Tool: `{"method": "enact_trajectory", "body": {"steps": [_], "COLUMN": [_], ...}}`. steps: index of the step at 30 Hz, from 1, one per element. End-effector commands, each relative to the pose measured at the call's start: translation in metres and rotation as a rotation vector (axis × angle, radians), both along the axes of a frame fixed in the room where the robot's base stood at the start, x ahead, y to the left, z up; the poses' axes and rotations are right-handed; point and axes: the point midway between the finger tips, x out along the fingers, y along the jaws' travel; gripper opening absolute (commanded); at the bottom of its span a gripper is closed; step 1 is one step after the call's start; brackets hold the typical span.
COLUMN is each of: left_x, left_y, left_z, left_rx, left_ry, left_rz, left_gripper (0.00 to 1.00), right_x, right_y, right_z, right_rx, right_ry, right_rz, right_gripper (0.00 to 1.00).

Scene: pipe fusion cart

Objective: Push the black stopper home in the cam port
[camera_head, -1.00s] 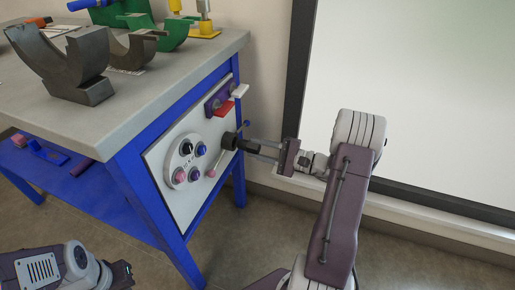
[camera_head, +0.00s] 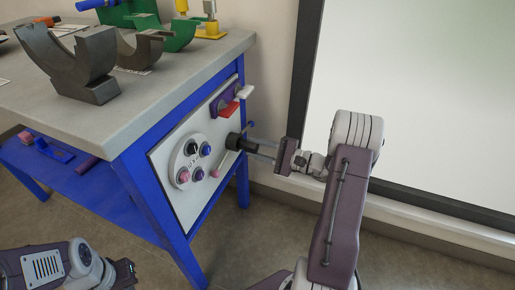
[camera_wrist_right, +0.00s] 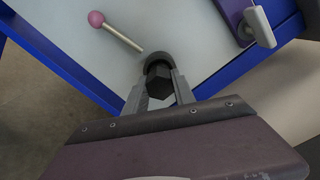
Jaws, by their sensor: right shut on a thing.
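The black stopper (camera_wrist_right: 160,86) is between the fingers of my right gripper (camera_wrist_right: 160,92), which is shut on it. In the head view the stopper (camera_head: 247,146) points at the right side of the pale panel (camera_head: 170,205). A dark round collar (camera_wrist_right: 157,60), seemingly the cam port, surrounds its far end in the wrist view. The collar also shows in the head view (camera_head: 233,141). How deep the stopper sits is hidden. My right gripper (camera_head: 259,150) reaches it from the right. My left gripper (camera_head: 124,272) is at the lower left, away from the panel; its jaws are unclear.
A lever with a pink ball (camera_wrist_right: 96,19) lies close beside the collar. A round plate with several knobs (camera_head: 190,162) is left of it; a purple block with a red and a white handle (camera_head: 229,107) is above. The blue cart frame (camera_head: 243,185) borders the panel.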

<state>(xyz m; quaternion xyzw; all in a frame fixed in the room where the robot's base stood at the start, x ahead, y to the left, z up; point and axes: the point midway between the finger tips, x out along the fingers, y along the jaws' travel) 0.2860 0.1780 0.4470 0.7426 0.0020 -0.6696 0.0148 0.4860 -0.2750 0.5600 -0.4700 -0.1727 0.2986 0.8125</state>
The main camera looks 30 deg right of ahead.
Motion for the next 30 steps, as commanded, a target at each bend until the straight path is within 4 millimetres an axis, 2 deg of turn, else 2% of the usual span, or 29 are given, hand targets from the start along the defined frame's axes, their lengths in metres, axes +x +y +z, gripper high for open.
{"method": "enact_trajectory", "body": {"steps": [24, 25, 27, 30], "left_x": [0.0, 0.0, 0.0, 0.0], "left_y": [0.0, 0.0, 0.0, 0.0], "left_z": [0.0, 0.0, 0.0, 0.0], "left_rx": [0.0, 0.0, 0.0, 0.0], "left_ry": [0.0, 0.0, 0.0, 0.0], "left_rz": [0.0, 0.0, 0.0, 0.0], "left_gripper": [0.0, 0.0, 0.0, 0.0], "right_x": [0.016, 0.015, 0.015, 0.015], "right_y": [0.014, 0.013, 0.013, 0.013], "right_z": [0.0, 0.0, 0.0, 0.0], "right_rx": [0.0, 0.0, 0.0, 0.0], "right_ry": [0.0, 0.0, 0.0, 0.0], "right_rz": [0.001, 0.0, 0.0, 0.0], "right_gripper": [0.0, 0.4, 0.57, 0.57]}}
